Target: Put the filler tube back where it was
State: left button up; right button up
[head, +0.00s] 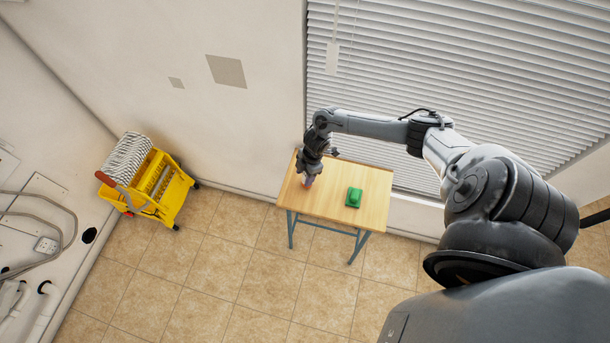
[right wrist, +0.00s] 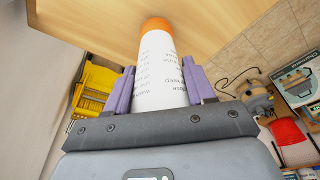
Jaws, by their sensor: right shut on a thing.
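The filler tube (right wrist: 160,58) is white with dark print and an orange end. In the right wrist view it stands between the purple fingers of my right gripper (right wrist: 161,88), which is shut on it. The orange end points toward the wooden table top; I cannot tell whether it touches. In the head view my right gripper (head: 309,180) is over the left part of the small wooden table (head: 330,205), and the tube is too small and covered to make out. My left gripper is in neither view.
A green object (head: 354,197) lies on the table, right of my gripper. A yellow mop wringer bucket (head: 165,190) with a mop stands at the left wall. Window blinds (head: 480,70) are behind the table. The tiled floor between bucket and table is clear.

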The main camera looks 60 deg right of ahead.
jog(key=shift+f, duration=0.55)
jog(key=shift+f, duration=0.15)
jog(key=o, duration=1.1)
